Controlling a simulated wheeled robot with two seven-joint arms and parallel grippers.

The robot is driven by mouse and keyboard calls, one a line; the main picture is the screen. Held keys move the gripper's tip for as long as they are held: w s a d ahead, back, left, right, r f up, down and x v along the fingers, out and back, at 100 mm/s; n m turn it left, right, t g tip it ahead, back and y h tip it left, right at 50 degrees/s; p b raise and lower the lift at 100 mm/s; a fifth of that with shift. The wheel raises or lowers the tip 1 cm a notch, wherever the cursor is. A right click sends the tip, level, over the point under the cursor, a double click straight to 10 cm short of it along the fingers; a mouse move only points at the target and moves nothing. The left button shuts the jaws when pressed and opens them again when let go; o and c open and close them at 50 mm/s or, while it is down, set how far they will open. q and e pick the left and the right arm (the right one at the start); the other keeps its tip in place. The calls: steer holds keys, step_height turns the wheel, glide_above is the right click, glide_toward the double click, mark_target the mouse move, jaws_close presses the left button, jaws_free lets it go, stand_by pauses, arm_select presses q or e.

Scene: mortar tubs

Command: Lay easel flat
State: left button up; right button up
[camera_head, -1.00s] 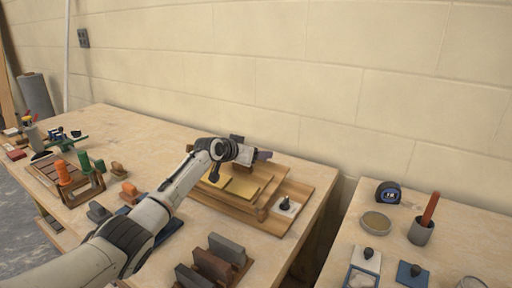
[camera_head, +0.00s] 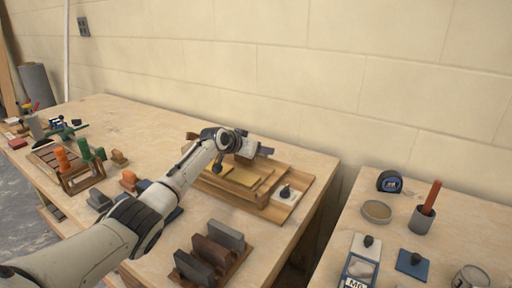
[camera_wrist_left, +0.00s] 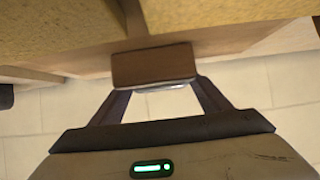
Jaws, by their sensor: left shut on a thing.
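The wooden easel (camera_head: 304,185) lies near the right end of the long bench, carrying yellow panels (camera_head: 254,178) on its boards. My left gripper (camera_head: 264,152) reaches over its far side. In the left wrist view, the gripper (camera_wrist_left: 165,98) is shut on a brown wooden block (camera_wrist_left: 152,66), which appears joined to the easel's underside or back. The yellow panels (camera_wrist_left: 50,25) show along the top of that view. The arm hides the easel's left and rear parts, so its exact tilt is hard to judge. My right gripper is out of view.
A wooden rack of grey and brown blocks (camera_head: 225,236) stands in front of the easel. A gap separates a second bench with a tape measure (camera_head: 390,181) and cup (camera_head: 421,221). The wall is close behind.

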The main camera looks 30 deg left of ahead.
arm_select(q)
steer(key=shift+w+d, duration=0.15)
steer(key=shift+d, duration=0.15)
steer(key=o, duration=1.2)
steer(key=shift+c, duration=0.2)
steer(key=shift+o, duration=0.4)
steer(key=shift+w+f, duration=0.2)
steer(key=shift+s+a, duration=0.1)
steer(key=shift+s+a, duration=0.1)
steer(key=shift+r, duration=0.1)
